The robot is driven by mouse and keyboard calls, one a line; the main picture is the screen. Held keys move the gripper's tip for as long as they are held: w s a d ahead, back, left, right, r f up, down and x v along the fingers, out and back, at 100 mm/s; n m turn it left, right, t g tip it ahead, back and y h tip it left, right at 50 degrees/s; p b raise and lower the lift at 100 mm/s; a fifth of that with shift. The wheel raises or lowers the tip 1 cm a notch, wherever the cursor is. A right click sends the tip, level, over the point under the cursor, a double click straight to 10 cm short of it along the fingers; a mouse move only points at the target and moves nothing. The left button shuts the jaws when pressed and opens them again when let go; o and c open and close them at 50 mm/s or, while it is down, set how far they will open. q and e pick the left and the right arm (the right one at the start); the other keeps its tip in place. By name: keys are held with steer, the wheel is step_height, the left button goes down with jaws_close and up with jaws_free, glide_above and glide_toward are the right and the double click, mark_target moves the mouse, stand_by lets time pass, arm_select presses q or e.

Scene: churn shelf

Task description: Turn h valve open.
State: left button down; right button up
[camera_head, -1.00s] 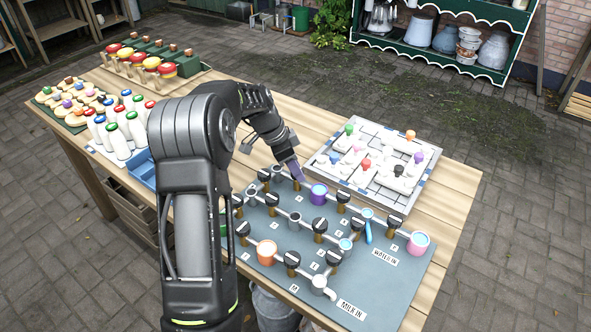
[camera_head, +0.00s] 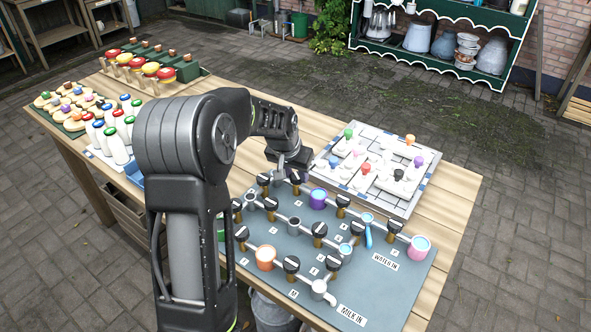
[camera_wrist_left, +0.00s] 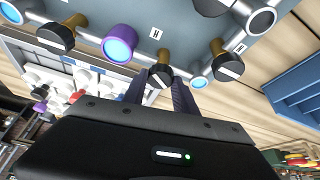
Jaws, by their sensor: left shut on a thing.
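The h valve is a black knob (camera_wrist_left: 161,76) with a white stripe on a brass stem, below the H label (camera_wrist_left: 156,34) in the left wrist view. My left gripper (camera_wrist_left: 161,92) is shut on this knob, a finger on either side of it. In the head view my left gripper (camera_head: 287,172) is at the back row of the pipe board (camera_head: 385,291), left of the purple cup (camera_head: 318,198). The wrist and fingers partly cover the h valve there. My right gripper is not in view.
Other black-knobbed valves, such as one near the front (camera_head: 291,264), stand close by on the board. An orange cup (camera_head: 265,257) and a pink cup (camera_head: 418,247) are on the pipes. A white puzzle tray (camera_head: 374,208) lies behind. Bottles (camera_head: 116,147) stand at left.

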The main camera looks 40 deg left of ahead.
arm_select(q)
steer(key=n, duration=0.1)
steer(key=n+y+p, duration=0.1)
steer(key=n, duration=0.1)
steer(key=shift+d+r+n+p, duration=0.1)
steer(key=shift+d+n+p, duration=0.1)
steer(key=shift+n+p, duration=0.1)
steer(key=shift+n+g+y+p, duration=0.3)
steer(key=shift+n+g+y, duration=0.35)
steer(key=shift+n, duration=0.95)
steer(key=c, duration=1)
jaws_free()
steer(key=shift+w, duration=0.1)
steer(key=v, duration=0.7)
steer(key=shift+r+b, duration=0.2)
steer(key=shift+b, duration=0.25)
steer(key=shift+d, duration=0.1)
